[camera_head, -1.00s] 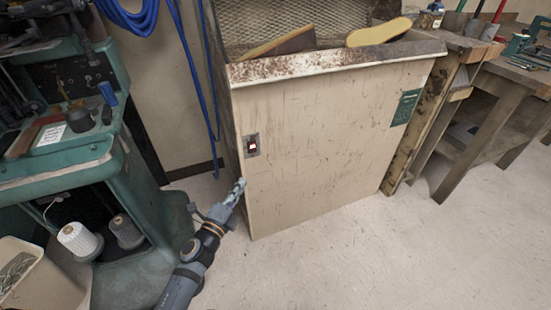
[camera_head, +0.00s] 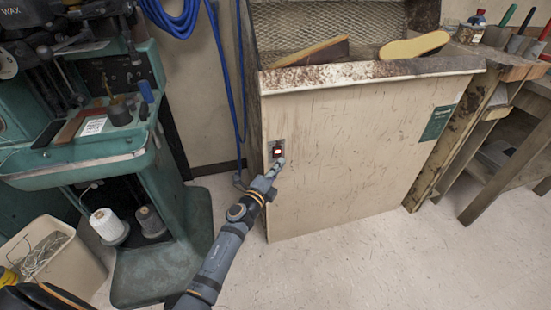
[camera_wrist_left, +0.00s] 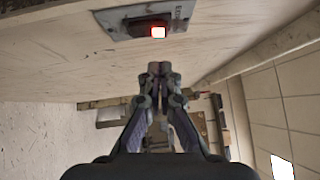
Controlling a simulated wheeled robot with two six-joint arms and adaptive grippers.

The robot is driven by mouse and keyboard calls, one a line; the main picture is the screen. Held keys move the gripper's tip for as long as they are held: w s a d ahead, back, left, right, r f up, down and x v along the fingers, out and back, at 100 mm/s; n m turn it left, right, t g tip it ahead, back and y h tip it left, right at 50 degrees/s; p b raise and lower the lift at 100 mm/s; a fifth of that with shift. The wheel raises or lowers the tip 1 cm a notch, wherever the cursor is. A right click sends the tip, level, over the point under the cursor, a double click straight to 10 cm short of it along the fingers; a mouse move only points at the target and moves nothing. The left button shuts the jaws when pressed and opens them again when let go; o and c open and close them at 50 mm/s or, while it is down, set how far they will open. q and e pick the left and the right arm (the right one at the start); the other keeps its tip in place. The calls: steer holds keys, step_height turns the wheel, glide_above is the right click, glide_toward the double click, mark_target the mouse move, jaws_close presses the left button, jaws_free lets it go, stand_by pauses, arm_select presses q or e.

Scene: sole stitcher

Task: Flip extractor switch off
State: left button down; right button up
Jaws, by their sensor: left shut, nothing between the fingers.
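The extractor switch (camera_head: 277,148) is a small rocker on a metal plate at the left of the cream cabinet front (camera_head: 350,150). Its red light is lit. In the left wrist view the switch (camera_wrist_left: 150,29) shows a dark rocker with a glowing white-red end. My left gripper (camera_head: 279,164) is shut and empty, with its tips just below the switch in the head view. In the left wrist view the shut fingertips (camera_wrist_left: 159,69) point toward the cabinet face near the switch plate; whether they touch it I cannot tell. My right gripper is not in view.
A green stitching machine (camera_head: 90,160) stands at the left with thread spools (camera_head: 107,224) and a bin (camera_head: 55,255) below. Blue hoses (camera_head: 214,80) hang beside the cabinet. Soles (camera_head: 413,45) lie on top. A wooden bench (camera_head: 500,160) stands at right. Floor in front is clear.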

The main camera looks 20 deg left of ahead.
mark_target(281, 151)
arm_select(q)
steer(key=shift+w+a+r, duration=0.15)
steer(key=shift+w+a, duration=0.9)
steer(key=shift+w, duration=0.2)
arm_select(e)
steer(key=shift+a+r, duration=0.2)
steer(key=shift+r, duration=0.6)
